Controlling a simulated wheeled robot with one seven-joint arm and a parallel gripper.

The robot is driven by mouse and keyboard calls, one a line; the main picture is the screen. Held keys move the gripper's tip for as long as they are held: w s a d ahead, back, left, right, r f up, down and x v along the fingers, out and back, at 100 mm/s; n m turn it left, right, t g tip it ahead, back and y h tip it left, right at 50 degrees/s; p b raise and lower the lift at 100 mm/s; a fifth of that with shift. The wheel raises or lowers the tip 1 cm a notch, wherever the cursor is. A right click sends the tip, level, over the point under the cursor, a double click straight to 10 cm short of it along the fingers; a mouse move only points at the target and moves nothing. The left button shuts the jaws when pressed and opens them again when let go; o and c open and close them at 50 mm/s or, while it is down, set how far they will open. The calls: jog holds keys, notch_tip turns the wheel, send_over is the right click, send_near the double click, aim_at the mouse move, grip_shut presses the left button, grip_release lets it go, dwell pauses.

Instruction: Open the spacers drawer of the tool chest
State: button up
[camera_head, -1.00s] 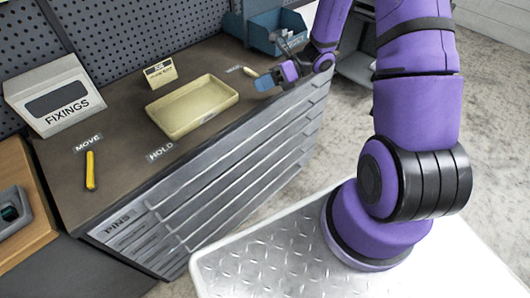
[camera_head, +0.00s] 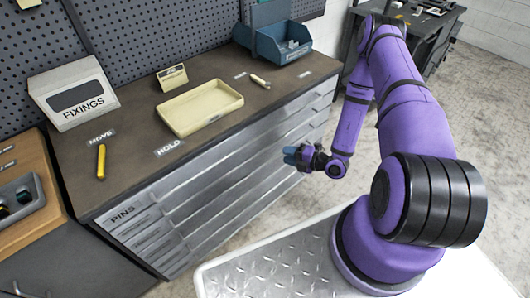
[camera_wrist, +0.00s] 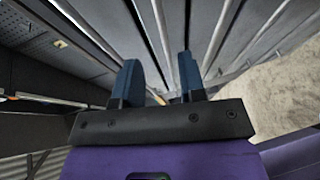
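The tool chest (camera_head: 205,185) stands under the dark worktop, its grey front a stack of wide drawers with long ledge-like handles. All drawers look shut. The top left drawer face carries a PINS label (camera_head: 122,213); smaller labels below it are too small to read, and I cannot tell which drawer is the spacers one. My gripper (camera_head: 291,155) is in front of the right half of the drawer fronts. In the wrist view my gripper (camera_wrist: 160,78) has its two blue fingers apart with nothing between them, pointing at the drawer fronts; contact with a handle cannot be told.
On the worktop (camera_head: 135,135) are a FIXINGS box (camera_head: 75,95), a cream tray (camera_head: 200,107), a yellow tool (camera_head: 101,162), a small light handle-like object (camera_head: 260,81) and a blue bin (camera_head: 275,42). A dark cart (camera_head: 430,35) stands behind my arm. Floor right of the chest is clear.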

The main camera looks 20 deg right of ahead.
aim_at(264, 150)
jog(key=x, duration=1)
jog(key=shift+w+a+f, duration=0.2)
jog(key=shift+w+a, duration=0.05)
grip_shut()
